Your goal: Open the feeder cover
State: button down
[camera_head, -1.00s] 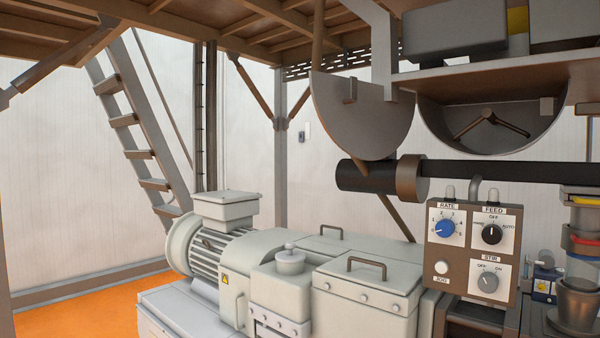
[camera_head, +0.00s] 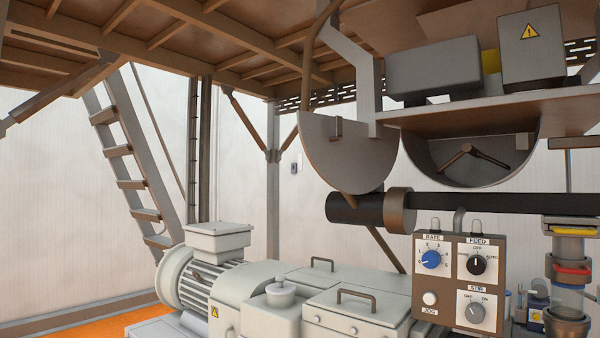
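The feeder's half-round trough (camera_head: 430,165) hangs under a brown shelf at upper right. Its near end is uncovered, and a brown mixing arm (camera_head: 468,152) shows inside. A grey half-round plate (camera_head: 350,160) with a small tab on its face hangs at the trough's left, apart from the open end. It looks like the feeder cover standing open, but I cannot tell for sure. The inside bottom of the trough is partly in shadow. My gripper is not in view.
A control panel (camera_head: 459,283) with knobs stands below the trough. A thick black tube (camera_head: 362,208) crosses beneath it. A pale motor (camera_head: 196,272) and machine housing with handles fill the lower middle. Grey boxes (camera_head: 434,67) sit on the shelf. A ladder (camera_head: 130,165) stands at left.

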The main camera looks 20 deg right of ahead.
aim_at(358, 163)
jog(key=k, duration=1.25)
jog(key=u, duration=0.45)
jog(key=i, duration=1.15)
jog(key=u, duration=0.5)
jog(key=i, duration=1.05)
jog(key=z, duration=0.15)
